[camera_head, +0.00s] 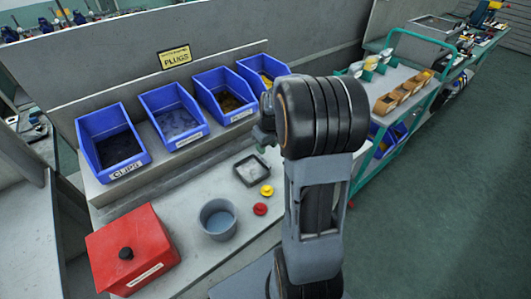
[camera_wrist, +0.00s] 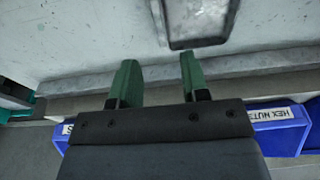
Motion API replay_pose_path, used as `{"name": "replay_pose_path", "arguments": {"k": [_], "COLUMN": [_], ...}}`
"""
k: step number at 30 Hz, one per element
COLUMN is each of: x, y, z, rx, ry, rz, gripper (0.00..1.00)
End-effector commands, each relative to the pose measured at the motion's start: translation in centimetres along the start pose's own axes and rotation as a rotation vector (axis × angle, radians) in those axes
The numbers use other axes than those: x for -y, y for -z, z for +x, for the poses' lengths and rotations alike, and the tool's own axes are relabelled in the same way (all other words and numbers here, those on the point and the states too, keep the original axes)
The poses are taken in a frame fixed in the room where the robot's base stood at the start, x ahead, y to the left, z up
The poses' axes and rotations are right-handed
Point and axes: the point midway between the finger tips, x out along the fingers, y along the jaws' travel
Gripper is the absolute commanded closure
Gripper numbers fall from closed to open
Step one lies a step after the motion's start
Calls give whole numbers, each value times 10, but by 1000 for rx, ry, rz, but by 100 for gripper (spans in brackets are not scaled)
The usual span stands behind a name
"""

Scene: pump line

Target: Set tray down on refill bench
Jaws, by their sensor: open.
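The tray (camera_head: 252,172) is a small dark, square, shallow tray that looks empty. It lies flat on the grey bench top (camera_head: 190,207), in front of the blue bins. In the wrist view, part of the tray (camera_wrist: 199,22) shows at the top edge, beyond the fingertips. My gripper (camera_wrist: 157,75) is open, with its two green fingers apart and nothing between them. The fingers look clear of the tray. In the head view my arm hides most of the gripper.
Blue bins (camera_head: 171,114) stand along the back of the bench under a yellow PLUGS sign (camera_head: 174,57). A red box (camera_head: 133,250), a grey round pot (camera_head: 218,219), a red cap (camera_head: 260,209) and a yellow cap (camera_head: 266,190) are nearby. A green-framed cart (camera_head: 357,180) stands right.

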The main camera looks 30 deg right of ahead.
Motion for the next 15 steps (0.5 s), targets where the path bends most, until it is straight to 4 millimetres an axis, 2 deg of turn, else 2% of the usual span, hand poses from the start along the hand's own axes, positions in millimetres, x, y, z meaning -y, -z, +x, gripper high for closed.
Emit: {"name": "replay_pose_path", "arguments": {"k": [3, 8, 11, 15], "x": [0, 5, 28, 82], "y": [0, -1, -5, -26], "z": [-16, -32, -49, -78], "rx": [-2, -4, -17, -51], "ry": [-1, -2, -9, -22], "rz": [1, 1, 3, 22], "gripper": [58, 58, 58, 58]}}
